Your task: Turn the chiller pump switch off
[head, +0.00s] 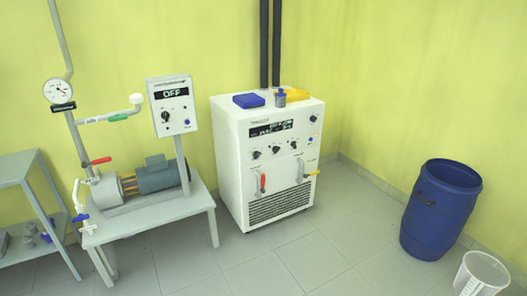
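A white chiller cabinet (266,160) stands on the floor against the back wall, in the middle of the head view. Its front panel has a lit dark display (270,129) with a row of dark knobs (275,150) below it. A red-handled valve (263,182) and a yellow-handled valve (312,173) are on the lower front. Neither of my grippers shows.
A pump with a grey-blue motor (160,176) sits on a small table (150,218) at left, beneath a control box (172,106) reading OFF. A blue barrel (440,208) and white bucket (482,273) stand at right. The floor before the chiller is clear.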

